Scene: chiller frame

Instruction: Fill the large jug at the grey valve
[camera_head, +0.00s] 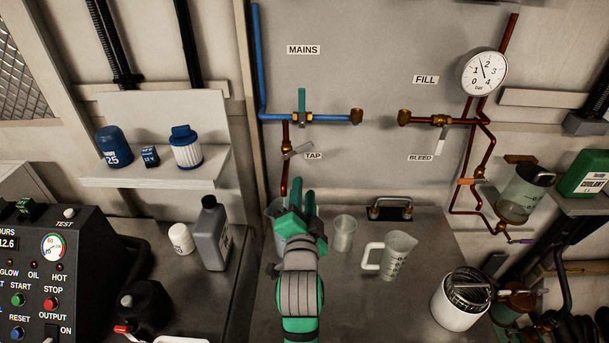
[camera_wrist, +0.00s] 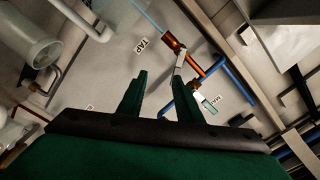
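The grey valve (camera_head: 297,151) is a tilted lever on the copper pipe beside the TAP label; the wrist view shows it (camera_wrist: 179,62) ahead of my fingers. A pale blue line (camera_wrist: 149,17), apparently water, runs from the spout in the wrist view. A clear vessel (camera_head: 272,212) stands below the spout, partly hidden by my gripper; its handle and level cannot be seen. A clear handled jug (camera_head: 397,255) with markings stands at right, beside a smaller beaker (camera_head: 345,233). My gripper (camera_head: 303,198) is open and empty, below the valve and apart from it.
The green mains handle (camera_head: 302,103) sits on the blue pipe above. A grey bottle (camera_head: 212,235) and white tub (camera_head: 181,238) stand left. The FILL pipe (camera_head: 437,121) and gauge (camera_head: 484,73) are at right.

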